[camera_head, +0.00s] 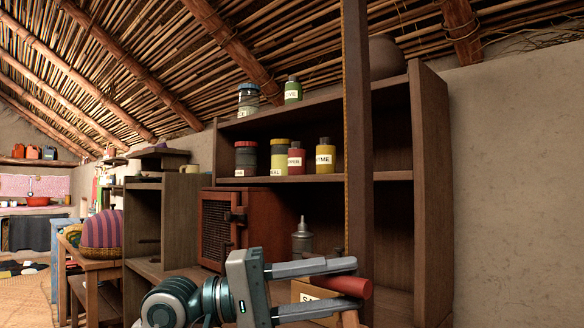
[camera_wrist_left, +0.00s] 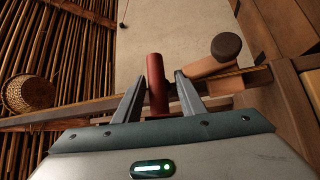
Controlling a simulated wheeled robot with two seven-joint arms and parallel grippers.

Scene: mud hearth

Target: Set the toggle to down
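A red cylindrical handle (camera_head: 338,285), which looks like the toggle's lever, is beside the dark wooden post (camera_head: 357,130). My left gripper (camera_head: 357,284) is open, with one finger above the handle and one below it in the head view. The left wrist view shows the red handle (camera_wrist_left: 157,82) between the two fingertips of the left gripper (camera_wrist_left: 160,76), with narrow gaps at its sides. The handle's mount is partly hidden, and I cannot tell whether the toggle stands up or down. My right gripper is not in view.
A wooden peg with a dark end (camera_wrist_left: 226,46) is close to the right finger in the wrist view. Behind the gripper are a shelf unit (camera_head: 432,180) with labelled jars, a red mesh-front cabinet (camera_head: 215,230) and a grey metal can (camera_head: 302,240).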

